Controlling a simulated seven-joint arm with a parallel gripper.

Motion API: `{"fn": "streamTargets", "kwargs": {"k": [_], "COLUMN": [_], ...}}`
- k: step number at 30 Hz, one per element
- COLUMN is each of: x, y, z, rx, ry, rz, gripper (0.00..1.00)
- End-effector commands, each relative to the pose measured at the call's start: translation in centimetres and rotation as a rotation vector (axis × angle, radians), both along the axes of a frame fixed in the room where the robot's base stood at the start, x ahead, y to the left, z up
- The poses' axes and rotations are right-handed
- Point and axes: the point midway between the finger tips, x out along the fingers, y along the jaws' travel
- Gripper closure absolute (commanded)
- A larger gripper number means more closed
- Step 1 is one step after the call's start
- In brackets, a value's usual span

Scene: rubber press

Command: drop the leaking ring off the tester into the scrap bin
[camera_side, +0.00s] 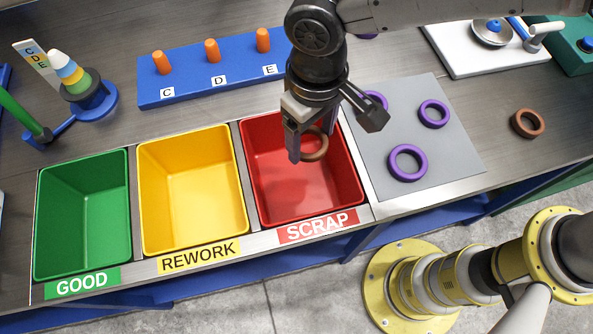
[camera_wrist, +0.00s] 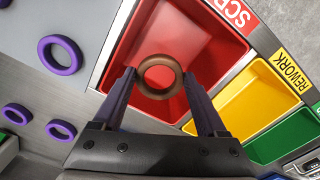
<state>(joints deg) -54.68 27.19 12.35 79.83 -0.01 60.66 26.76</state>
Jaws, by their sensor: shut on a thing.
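My gripper (camera_side: 308,145) is shut on a brown ring (camera_side: 316,158) and holds it over the red bin labelled SCRAP (camera_side: 345,185). In the wrist view the brown ring (camera_wrist: 160,94) sits between the two fingertips of my gripper (camera_wrist: 159,76), with the red scrap bin (camera_wrist: 212,45) behind it. No other ring shows in the bin. What looks like the tester, a white plate (camera_side: 462,62) with a round metal piece and a lever, stands at the upper right and holds no visible ring.
Yellow REWORK (camera_side: 195,190) and green GOOD (camera_side: 85,215) bins stand to the left, empty. Purple rings lie on a grey mat (camera_side: 450,150). Another brown ring (camera_side: 527,123) lies on the table. A blue pegboard (camera_side: 190,80) and stepped cone (camera_side: 70,75) stand behind the bins.

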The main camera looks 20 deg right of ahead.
Motion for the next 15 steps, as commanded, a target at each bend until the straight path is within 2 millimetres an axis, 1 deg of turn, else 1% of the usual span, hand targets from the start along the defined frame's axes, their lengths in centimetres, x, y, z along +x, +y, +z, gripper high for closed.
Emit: {"fn": "streamTargets", "kwargs": {"k": [1,6,10,15], "x": [0.0,0.0,0.0,0.0], "y": [-0.1,0.0,-0.1,0.0], "z": [-0.7,-2.2,-3.0,-3.3], "rx": [-0.003,0.000,0.000,0.000], "ry": [0.002,0.000,0.001,0.000], "rz": [-0.001,-0.001,-0.001,-0.001], "gripper": [0.78,0.78,0.78,0.78]}}
